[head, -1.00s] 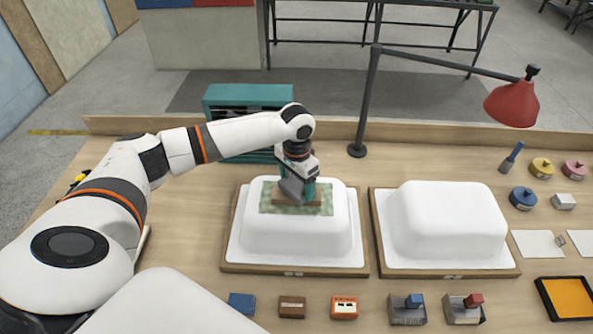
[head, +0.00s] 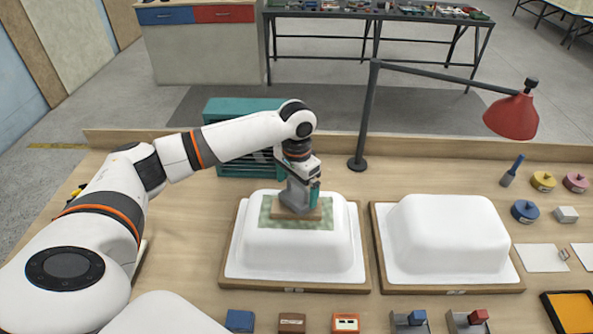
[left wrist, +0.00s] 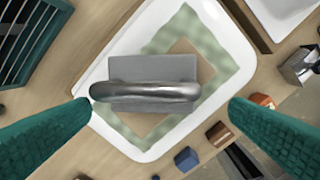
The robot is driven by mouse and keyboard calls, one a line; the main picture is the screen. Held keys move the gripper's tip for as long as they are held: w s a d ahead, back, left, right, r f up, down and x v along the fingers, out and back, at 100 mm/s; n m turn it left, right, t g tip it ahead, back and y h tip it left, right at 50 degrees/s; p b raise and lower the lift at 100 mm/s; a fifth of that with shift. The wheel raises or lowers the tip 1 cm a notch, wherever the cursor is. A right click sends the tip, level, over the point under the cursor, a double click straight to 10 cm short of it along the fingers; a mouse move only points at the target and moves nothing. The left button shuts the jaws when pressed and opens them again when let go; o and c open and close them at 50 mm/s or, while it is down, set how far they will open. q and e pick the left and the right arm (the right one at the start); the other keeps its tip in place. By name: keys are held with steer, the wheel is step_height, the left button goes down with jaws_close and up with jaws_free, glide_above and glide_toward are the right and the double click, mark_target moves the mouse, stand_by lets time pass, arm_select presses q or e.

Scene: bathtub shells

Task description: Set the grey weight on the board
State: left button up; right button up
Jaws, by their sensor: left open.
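The grey weight (head: 294,204), a block with a metal loop handle (left wrist: 145,91), stands on the brown board (head: 312,214). The board also shows in the left wrist view (left wrist: 190,52), turned at an angle to the weight. Under it a mottled green cloth (head: 267,214) lies on top of the left white tub shell (head: 295,250). My left gripper (head: 300,186) is just above the weight, pointing down. My right gripper is not in view.
A second white shell (head: 448,235) stands to the right on its own tray. A red lamp (head: 512,116) reaches over the back right. A teal crate (head: 235,110) stands behind my left arm. Several small blocks line the front edge, with knobbed weights at right.

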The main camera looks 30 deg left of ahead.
mark_target(296, 200)
arm_select(q)
step_height(296, 200, up, 8)
steer(key=b, duration=0.1)
steer(key=shift+s+f, duration=0.1)
stand_by(0.6)
